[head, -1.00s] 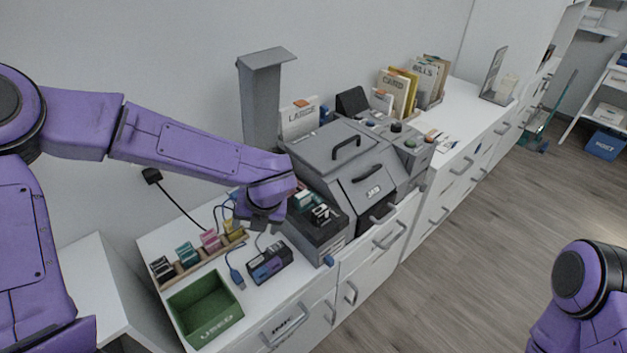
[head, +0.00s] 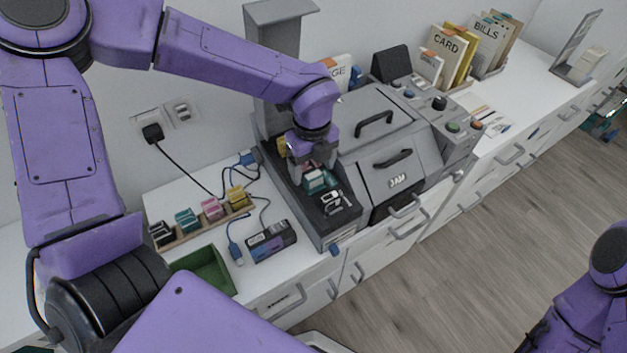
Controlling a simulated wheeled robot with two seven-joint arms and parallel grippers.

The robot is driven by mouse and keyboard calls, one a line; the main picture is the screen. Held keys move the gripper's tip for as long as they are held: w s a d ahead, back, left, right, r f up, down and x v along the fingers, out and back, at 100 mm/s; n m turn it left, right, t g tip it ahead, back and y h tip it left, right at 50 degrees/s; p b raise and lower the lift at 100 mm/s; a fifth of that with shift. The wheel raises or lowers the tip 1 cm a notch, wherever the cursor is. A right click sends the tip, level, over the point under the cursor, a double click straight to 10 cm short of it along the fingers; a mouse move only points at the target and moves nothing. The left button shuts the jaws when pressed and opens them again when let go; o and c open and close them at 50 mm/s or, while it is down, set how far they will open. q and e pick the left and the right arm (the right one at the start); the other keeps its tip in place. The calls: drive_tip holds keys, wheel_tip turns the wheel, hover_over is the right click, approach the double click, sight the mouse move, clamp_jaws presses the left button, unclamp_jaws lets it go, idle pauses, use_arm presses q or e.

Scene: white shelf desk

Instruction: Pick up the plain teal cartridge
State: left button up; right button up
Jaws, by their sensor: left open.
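My left gripper (head: 305,166) points down over the open cartridge bay of the grey machine (head: 322,226). It is open, with its fingers at the pink and teal cartridges there. The teal cartridge (head: 316,181) in the bay shows a pale top, partly hidden by the gripper; I cannot tell if it is touched. A black-and-white cartridge (head: 335,201) sits in front of it. Another teal cartridge (head: 187,219) stands in the wooden rack (head: 196,234) on the left, between a black one and a pink one. My right gripper is out of view.
A green bin (head: 207,270) is partly hidden by my left arm. A black and purple box (head: 271,241) and blue-ended cables (head: 235,252) lie on the desk. The machine's grey lid (head: 374,145) and a tall grey post (head: 281,65) stand close to the gripper.

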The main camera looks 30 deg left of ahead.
sight(314, 175)
use_arm(q)
drive_tip(key=f, duration=0.4)
drive_tip(key=shift+w+f+p, duration=0.25)
drive_tip(key=shift+w+p, duration=0.05)
drive_tip(key=shift+p, duration=0.05)
drive_tip(key=c, duration=1)
drive_tip(key=shift+c, duration=0.2)
